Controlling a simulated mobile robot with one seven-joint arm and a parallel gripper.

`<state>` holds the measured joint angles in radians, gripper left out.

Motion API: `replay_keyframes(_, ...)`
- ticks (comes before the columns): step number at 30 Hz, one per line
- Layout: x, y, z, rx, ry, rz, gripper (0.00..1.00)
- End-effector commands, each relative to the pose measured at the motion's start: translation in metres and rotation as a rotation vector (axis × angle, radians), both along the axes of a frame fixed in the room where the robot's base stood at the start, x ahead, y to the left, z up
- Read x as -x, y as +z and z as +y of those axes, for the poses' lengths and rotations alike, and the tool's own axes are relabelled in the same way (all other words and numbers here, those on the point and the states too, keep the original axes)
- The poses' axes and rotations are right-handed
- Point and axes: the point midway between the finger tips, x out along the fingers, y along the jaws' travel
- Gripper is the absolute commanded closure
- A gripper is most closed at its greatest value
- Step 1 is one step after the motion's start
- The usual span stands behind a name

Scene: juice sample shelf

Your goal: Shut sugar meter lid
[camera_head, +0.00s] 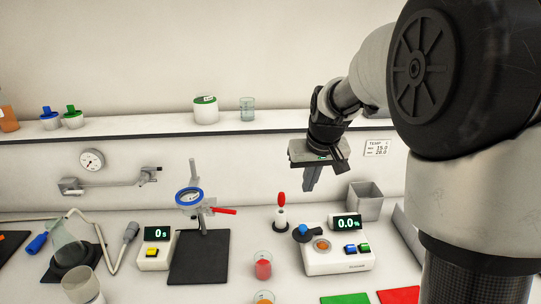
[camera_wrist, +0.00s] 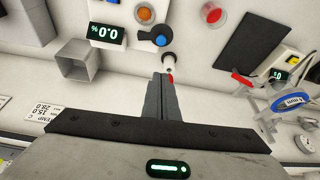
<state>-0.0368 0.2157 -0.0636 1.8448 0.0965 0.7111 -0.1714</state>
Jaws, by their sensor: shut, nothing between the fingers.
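The sugar meter (camera_head: 340,262) is a white box with a green "0.0%" display (camera_head: 347,222) on the bench. Its lid (camera_head: 302,232), dark with a blue knob, is swung aside to the left and leaves the round orange sample well (camera_head: 321,245) uncovered. In the wrist view the lid (camera_wrist: 152,37) shows beside the uncovered well (camera_wrist: 145,14). My gripper (camera_head: 309,187) is shut and empty, in the air above and behind the meter, apart from it. In the wrist view its fingers (camera_wrist: 162,80) are together, pointing toward the dropper stand.
A red-topped dropper (camera_head: 281,190) stands upright just left of the meter. A grey square bin (camera_head: 366,200) is behind it at the right. A glass of red juice (camera_head: 263,266) is at front left. Green (camera_head: 346,299) and red (camera_head: 399,295) mats lie in front.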

Motion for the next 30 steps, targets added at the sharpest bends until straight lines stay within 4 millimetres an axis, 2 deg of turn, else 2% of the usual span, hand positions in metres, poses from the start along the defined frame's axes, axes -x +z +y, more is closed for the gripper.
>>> replay_keyframes(1,-0.014,-0.016,0.0,0.003,0.004,0.013,1.0)
replay_keyframes(3,-0.028,-0.03,0.0,0.006,0.009,0.017,1.0)
replay_keyframes(7,-0.043,-0.045,-0.001,0.011,0.015,0.022,1.0)
replay_keyframes(14,-0.051,-0.065,0.0,0.012,0.016,0.025,1.0)
replay_keyframes(26,-0.078,-0.142,0.003,0.012,0.016,0.027,1.0)
replay_keyframes(30,-0.057,-0.144,0.0,0.011,0.014,0.024,1.0)
